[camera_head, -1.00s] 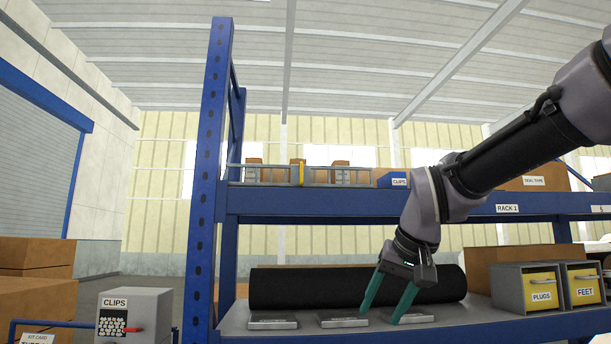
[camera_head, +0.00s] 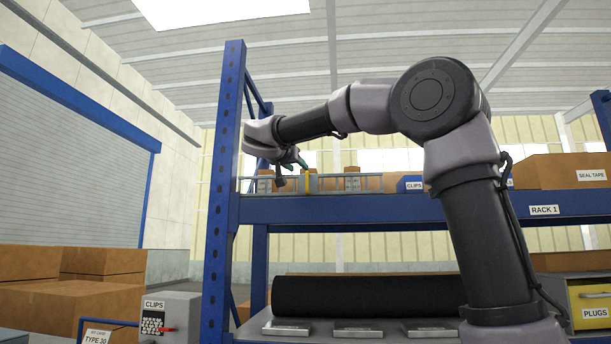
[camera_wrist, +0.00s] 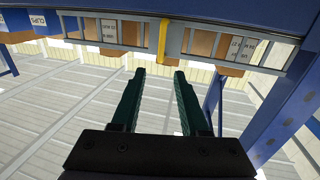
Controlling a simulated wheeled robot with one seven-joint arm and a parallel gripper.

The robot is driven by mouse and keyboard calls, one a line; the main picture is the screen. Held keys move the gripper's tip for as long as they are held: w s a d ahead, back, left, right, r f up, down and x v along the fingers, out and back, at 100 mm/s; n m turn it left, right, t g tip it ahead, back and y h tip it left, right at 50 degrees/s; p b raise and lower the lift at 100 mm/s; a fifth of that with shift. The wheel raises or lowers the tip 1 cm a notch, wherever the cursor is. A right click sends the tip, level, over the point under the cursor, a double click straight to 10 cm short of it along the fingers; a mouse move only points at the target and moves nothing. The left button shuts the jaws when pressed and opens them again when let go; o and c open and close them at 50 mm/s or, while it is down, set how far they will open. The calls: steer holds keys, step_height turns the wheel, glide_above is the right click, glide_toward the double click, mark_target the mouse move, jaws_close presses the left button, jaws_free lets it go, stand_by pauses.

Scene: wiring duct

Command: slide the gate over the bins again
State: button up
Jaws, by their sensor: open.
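The gate is a low grey sliding frame (camera_head: 330,185) along the front of the upper shelf, with a yellow upright handle (camera_head: 313,183) near its middle. Brown bins (camera_head: 374,182) stand behind it, partly hidden by its bars. My gripper (camera_head: 301,163) is at the upper shelf, just in front of and slightly above the handle. In the wrist view, which looks upside down, my gripper (camera_wrist: 159,72) is open and empty. Its two green fingers point at the yellow handle (camera_wrist: 163,40), apart from it.
A blue CLIPS box (camera_head: 409,184) sits right of the gate. The blue rack post (camera_head: 222,190) stands close on the left, and the shelf beam (camera_head: 350,209) runs below. The lower shelf holds a black roll (camera_head: 365,296) and flat grey pieces (camera_head: 288,328).

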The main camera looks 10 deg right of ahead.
mark_target(307, 174)
steer(key=x, duration=1)
steer(key=shift+w+d+r, duration=0.1)
steer(key=shift+w, duration=0.25)
jaws_close()
stand_by(1.0)
